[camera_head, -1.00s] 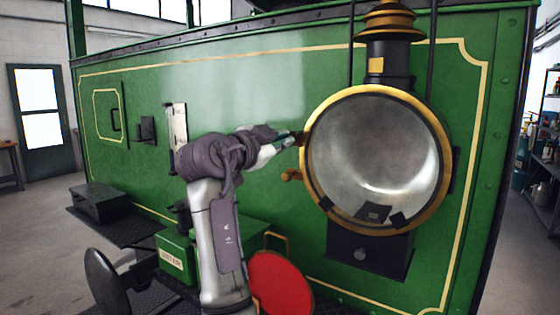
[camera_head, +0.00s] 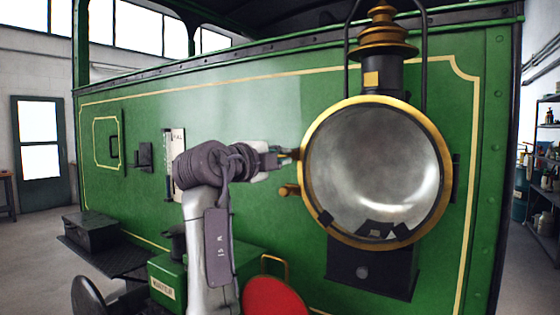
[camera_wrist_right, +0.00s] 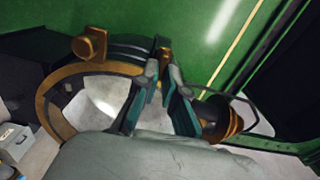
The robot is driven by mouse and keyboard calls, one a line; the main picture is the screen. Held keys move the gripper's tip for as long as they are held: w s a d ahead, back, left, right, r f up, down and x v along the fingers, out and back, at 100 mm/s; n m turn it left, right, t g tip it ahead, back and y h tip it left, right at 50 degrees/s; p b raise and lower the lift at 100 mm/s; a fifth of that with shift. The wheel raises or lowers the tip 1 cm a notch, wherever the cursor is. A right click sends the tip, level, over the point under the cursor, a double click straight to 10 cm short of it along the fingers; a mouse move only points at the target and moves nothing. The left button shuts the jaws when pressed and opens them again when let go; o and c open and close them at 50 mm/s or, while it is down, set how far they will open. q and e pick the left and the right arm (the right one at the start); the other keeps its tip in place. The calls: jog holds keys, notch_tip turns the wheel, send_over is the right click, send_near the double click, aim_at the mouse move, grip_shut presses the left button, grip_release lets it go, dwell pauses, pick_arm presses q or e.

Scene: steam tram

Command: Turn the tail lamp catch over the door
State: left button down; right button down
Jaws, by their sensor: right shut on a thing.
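The tail lamp (camera_head: 378,170) has a round glass door in a brass rim (camera_head: 304,190) on the green tram side. My right gripper (camera_head: 291,154) reaches the rim's left side from the left. In the right wrist view, its two teal-lined fingers (camera_wrist_right: 165,88) are shut on a small brass catch (camera_wrist_right: 162,54) at the lamp's rim (camera_wrist_right: 50,105). The fingers hide part of the catch. In the head view the catch is too small and covered to tell its angle. A brass knob (camera_head: 289,190) sticks out below it and also shows in the right wrist view (camera_wrist_right: 90,45). My left gripper is out of view.
The lamp's brass-and-black chimney (camera_head: 384,60) rises above it between dark rails. A green box (camera_head: 175,280) and a red disc (camera_head: 275,297) stand low, near my right arm.

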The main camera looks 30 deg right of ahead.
jog(key=shift+r, duration=0.15)
dwell(0.4)
jog(key=c, duration=1.3)
grip_release()
jog(key=shift+w+d, duration=0.1)
jog(key=shift+m, duration=0.3)
jog(key=v, duration=0.7)
jog(key=shift+a, duration=0.2)
